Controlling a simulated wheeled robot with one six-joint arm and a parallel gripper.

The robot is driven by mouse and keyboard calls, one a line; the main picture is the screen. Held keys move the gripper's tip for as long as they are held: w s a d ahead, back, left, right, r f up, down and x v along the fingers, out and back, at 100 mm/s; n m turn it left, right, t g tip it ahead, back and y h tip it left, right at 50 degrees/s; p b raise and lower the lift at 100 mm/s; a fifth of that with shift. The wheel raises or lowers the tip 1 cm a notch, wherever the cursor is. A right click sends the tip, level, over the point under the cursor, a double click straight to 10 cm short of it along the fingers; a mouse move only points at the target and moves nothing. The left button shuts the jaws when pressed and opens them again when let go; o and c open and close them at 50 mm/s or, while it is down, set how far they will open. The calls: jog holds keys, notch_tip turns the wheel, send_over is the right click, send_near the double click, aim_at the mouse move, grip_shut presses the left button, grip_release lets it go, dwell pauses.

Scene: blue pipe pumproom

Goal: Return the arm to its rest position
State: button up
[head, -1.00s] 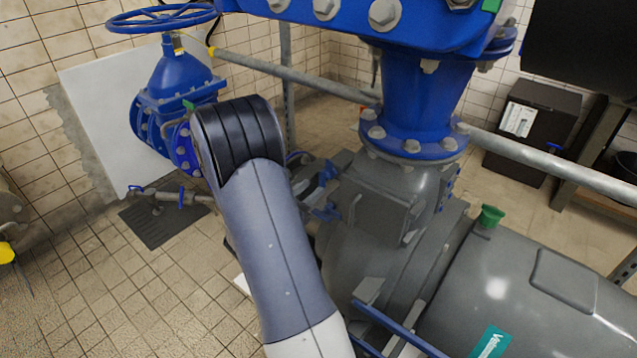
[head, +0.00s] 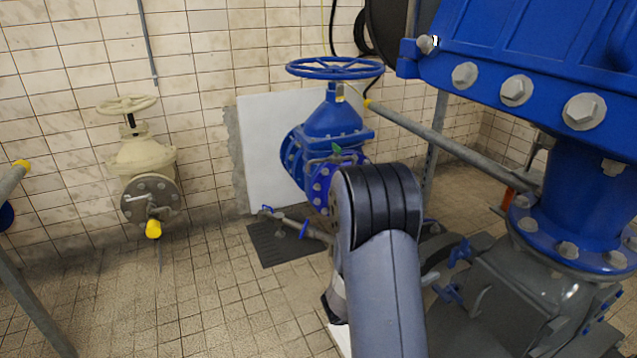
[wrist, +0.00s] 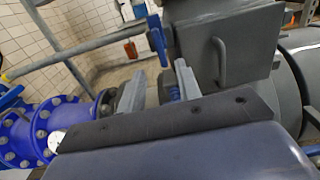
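My arm (head: 385,290) rises from the bottom of the head view and bends at a black ribbed joint in front of the blue valve (head: 332,130). My gripper is hidden behind the arm there. In the wrist view my gripper (wrist: 160,86) shows two pale grey fingers standing apart with nothing held between them. Beyond the fingers are the grey pump casing (wrist: 228,50) and a small blue fitting. I cannot tell exactly how far they are from the fingers.
The blue and grey pump (head: 560,190) stands close on the right. A grey pipe (head: 440,138) runs behind the arm. A cream valve (head: 140,160) stands by the tiled wall at left. A dark floor grate (head: 283,243) lies below the blue valve.

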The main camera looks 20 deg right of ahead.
aim_at(450, 259)
jog(key=d, duration=0.9)
jog(key=shift+w+d, duration=0.4)
jog(key=shift+a, duration=0.1)
jog(key=a, duration=1.1)
jog(key=d, duration=1.1)
jog(key=shift+d, duration=0.25)
jog(key=m+b, duration=0.2)
jog(key=m, duration=0.1)
jog(key=shift+a+f, duration=0.1)
jog(key=shift+a, duration=0.05)
jog(key=m+b, duration=0.1)
jog(key=m, duration=0.2)
jog(key=shift+m, duration=0.4)
